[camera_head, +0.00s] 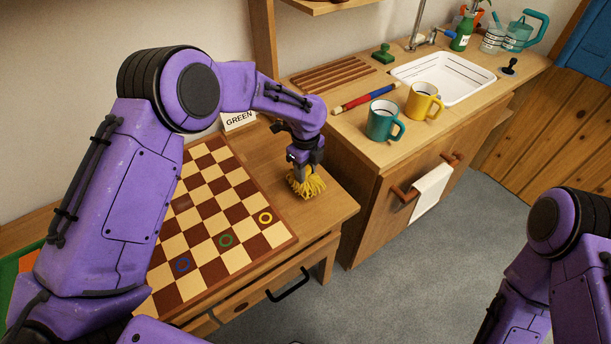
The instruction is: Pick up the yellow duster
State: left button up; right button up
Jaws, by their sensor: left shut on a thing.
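The yellow duster (307,184) has shaggy yellow strands and is at the right side of the desk, beside the checkered board. My left gripper (304,165) points down at it from above and is shut on it. The fingertips are partly hidden by the strands and the wrist. I cannot tell whether the duster touches the desk top. My right arm shows at the lower right, but its gripper is out of view.
The checkered board (215,215) with coloured rings lies left of the duster. On the counter to the right are a teal mug (381,121), a yellow mug (421,103), a red-blue rod (366,97) and a white sink (443,78).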

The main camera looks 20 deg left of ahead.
pick_arm(q)
jog(key=s+d+r, duration=0.1)
jog(key=r, duration=0.1)
jog(key=s+r, duration=0.2)
jog(key=s+d+r, duration=0.1)
jog(key=s+r, duration=0.1)
jog(key=r, duration=0.1)
jog(key=shift+d, duration=0.3)
grip_shut()
jog(key=s+d+r, duration=0.3)
jog(key=s, duration=0.4)
jog(key=shift+s+d+r, duration=0.2)
jog(key=shift+s+d, duration=0.05)
jog(key=shift+d, duration=0.15)
